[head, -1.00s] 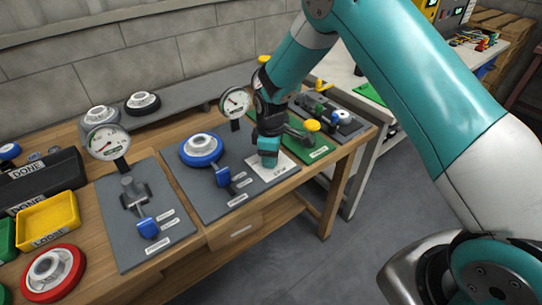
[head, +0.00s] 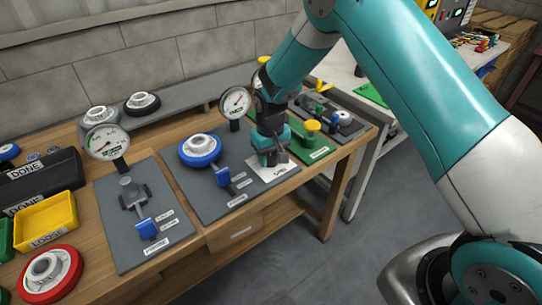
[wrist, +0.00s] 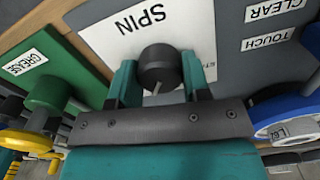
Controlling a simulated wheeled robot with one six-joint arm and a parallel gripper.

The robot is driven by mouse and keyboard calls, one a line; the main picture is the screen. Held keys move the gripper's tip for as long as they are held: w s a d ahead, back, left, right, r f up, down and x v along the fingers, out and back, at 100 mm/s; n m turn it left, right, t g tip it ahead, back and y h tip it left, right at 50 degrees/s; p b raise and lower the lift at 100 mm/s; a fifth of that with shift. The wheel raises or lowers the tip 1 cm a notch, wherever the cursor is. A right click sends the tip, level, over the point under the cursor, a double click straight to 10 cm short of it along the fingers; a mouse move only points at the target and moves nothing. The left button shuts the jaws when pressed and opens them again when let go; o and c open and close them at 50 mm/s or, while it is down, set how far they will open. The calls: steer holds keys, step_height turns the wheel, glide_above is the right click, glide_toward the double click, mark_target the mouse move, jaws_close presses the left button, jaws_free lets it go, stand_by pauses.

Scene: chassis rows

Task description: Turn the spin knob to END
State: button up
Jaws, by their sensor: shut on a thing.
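The spin knob (wrist: 160,68) is a dark round knob with a pale pointer line, on a white plate (wrist: 118,20) lettered SPIN. The plate also shows in the head view (head: 281,172), partly behind my gripper. My gripper (head: 268,160) is down at the plate. In the wrist view its two teal fingers stand either side of the knob, shut on it. The pointer line runs toward the gripper body, a little left of straight down. No END mark is readable.
A round gauge (head: 235,103) stands behind the plate. A green panel with a yellow-topped knob (head: 312,127) is close on the right. Another gauge (head: 107,142) stands further left.

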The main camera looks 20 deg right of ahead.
mark_target(270, 155)
steer(key=m, duration=0.4)
steer(key=shift+w+r+m, duration=0.1)
steer(key=shift+w+m, duration=0.05)
steer(key=shift+m, duration=0.25)
stand_by(0.4)
steer(key=o, duration=0.9)
step_height(270, 155, up, 17)
steer(key=shift+r+b, duration=0.2)
steer(key=shift+b, duration=0.55)
steer(key=s+a+r+n+y, duration=0.1)
steer(key=s+r+n, duration=0.1)
steer(key=s, duration=0.8)
steer(key=s+a+r+n+y, duration=0.1)
steer(key=s+n, duration=0.4)
steer(key=s, duration=0.5)
steer(key=s+a+r+n+y, duration=0.2)
steer(key=s+r, duration=0.3)
steer(key=s, duration=0.6)
steer(key=shift+s+a+n+p, duration=0.15)
steer(key=shift+n+p, duration=0.15)
steer(key=shift+n, duration=0.4)
